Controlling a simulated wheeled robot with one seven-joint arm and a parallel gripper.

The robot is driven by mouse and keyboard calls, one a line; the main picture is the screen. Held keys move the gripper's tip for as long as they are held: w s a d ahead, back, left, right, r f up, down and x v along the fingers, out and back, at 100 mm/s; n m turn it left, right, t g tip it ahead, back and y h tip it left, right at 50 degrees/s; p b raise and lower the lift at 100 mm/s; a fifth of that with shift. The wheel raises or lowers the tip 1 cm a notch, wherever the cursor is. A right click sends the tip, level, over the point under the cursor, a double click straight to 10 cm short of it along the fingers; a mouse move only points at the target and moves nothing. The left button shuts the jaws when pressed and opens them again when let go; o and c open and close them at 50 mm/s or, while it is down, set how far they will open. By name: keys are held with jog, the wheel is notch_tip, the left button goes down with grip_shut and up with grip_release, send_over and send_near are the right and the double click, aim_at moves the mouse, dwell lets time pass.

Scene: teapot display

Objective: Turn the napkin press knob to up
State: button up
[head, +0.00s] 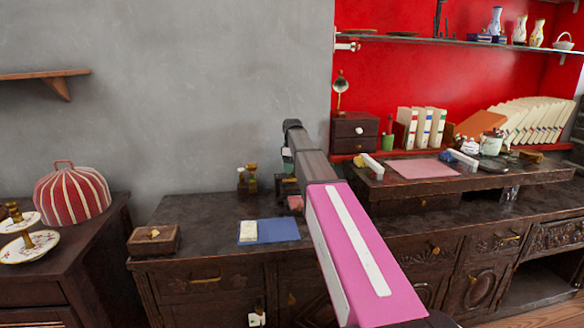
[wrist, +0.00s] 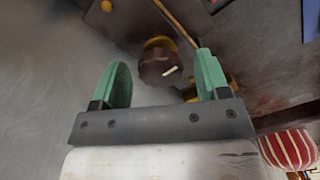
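A dark brown round knob (wrist: 158,66) with a short pale pointer mark shows in the wrist view, with brass behind it. The mark slants to the right and slightly up in that picture. My gripper (wrist: 162,62) is open, its two green fingers on either side of the knob with gaps visible; I cannot tell whether the tips reach its depth. In the head view my gripper (head: 287,160) is over the back of the dark cabinet, mostly hidden by my arm. Brass-coloured posts (head: 252,178) stand just left of it; the knob is hidden there.
A blue folder (head: 278,230) and a small wooden box (head: 153,241) lie on the dark cabinet top (head: 200,212). A striped tea cosy (head: 72,195) stands at left. A raised desk (head: 470,181) is at right. The grey wall is close behind.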

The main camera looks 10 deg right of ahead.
notch_tip(320, 180, up, 11)
dwell(0.8)
jog(key=shift+f, duration=0.1)
